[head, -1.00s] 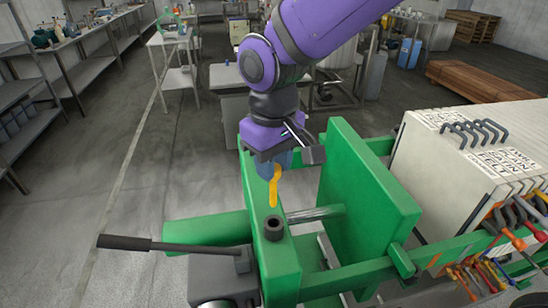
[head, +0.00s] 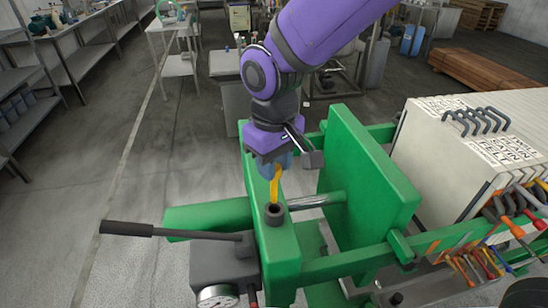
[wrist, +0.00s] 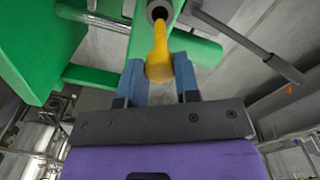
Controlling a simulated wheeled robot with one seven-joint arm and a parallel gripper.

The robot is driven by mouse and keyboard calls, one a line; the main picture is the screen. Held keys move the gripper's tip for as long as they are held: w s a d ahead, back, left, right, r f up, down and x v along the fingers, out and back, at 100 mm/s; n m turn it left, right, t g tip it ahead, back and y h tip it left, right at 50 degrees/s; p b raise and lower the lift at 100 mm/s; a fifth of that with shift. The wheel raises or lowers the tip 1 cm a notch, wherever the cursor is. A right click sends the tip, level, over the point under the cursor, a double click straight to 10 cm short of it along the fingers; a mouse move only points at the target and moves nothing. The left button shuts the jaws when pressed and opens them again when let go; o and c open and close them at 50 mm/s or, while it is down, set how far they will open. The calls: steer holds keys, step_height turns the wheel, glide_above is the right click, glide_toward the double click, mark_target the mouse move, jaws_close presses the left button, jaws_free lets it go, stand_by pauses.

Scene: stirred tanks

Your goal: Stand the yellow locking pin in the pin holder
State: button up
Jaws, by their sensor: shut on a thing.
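The yellow locking pin (head: 275,185) hangs down from my gripper (head: 272,165), with its lower end at the mouth of the pin holder (head: 275,213). The holder is a dark round socket on top of the green press frame. In the wrist view, my gripper (wrist: 161,80) has its blue fingers on both sides of the pin's thick end (wrist: 158,65). The pin's thin end reaches the dark ring of the holder (wrist: 158,10). I cannot tell whether the tip is inside the hole or just above it.
A black lever handle (head: 127,229) sticks out to the left of the grey pump box. A green upright plate (head: 365,170) stands close to the right of my gripper. Pale filter plates (head: 470,160) and coloured-handled tools are farther right.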

steer(key=shift+f, duration=2.45)
steer(key=shift+f, duration=0.15)
steer(key=o, duration=1)
step_height(320, 180, up, 11)
steer(key=shift+f, duration=0.15)
